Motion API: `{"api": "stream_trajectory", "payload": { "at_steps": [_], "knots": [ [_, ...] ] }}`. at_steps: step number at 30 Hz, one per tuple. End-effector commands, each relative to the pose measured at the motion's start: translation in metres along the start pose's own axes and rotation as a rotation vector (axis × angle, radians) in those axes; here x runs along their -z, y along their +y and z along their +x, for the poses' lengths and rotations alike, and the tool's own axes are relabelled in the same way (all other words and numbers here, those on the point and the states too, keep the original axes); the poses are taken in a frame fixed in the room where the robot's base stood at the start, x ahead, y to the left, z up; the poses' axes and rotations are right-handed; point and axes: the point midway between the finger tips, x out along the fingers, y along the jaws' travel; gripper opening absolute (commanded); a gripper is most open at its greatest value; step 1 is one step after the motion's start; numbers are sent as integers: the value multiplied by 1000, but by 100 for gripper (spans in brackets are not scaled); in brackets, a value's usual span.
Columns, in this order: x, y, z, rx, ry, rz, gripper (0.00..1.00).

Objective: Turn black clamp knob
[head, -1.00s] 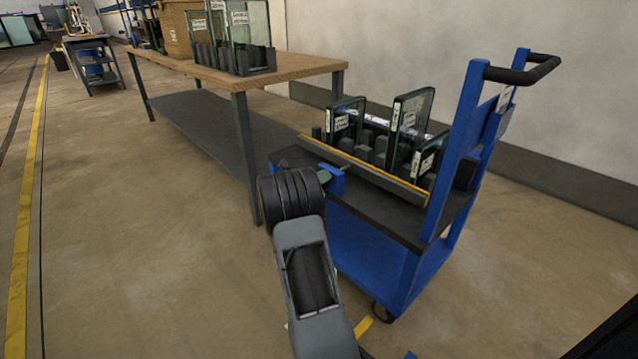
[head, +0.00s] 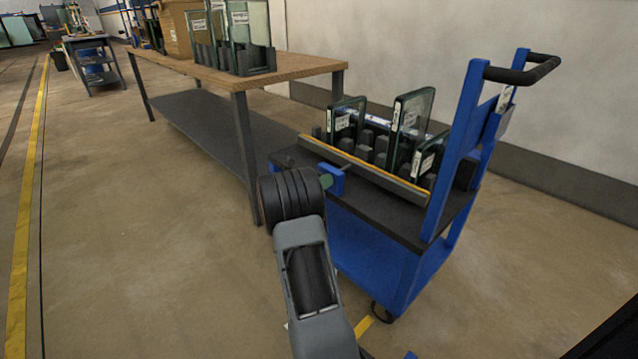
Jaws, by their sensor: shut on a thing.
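The blue clamp (head: 335,178) sits at the near left edge of the cart's black top, beside a yellow-and-grey rail (head: 365,168).
The blue cart (head: 385,262) carries several glass panes (head: 408,125) in dark slotted holders behind the rail. Its upright handle (head: 525,70) stands at the right. A wooden-topped table (head: 300,66) with more panes is behind left. The floor at left is clear.

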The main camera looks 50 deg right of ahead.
Motion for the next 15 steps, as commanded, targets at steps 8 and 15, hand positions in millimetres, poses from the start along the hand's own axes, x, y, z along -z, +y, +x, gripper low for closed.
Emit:
{"api": "stream_trajectory", "payload": {
  "at_steps": [8, 15],
  "knots": [
    [1, 0, 0, -1, 1, -2, 75],
    [0, 0, 0, 0, 1, -2, 98]
  ]
}}
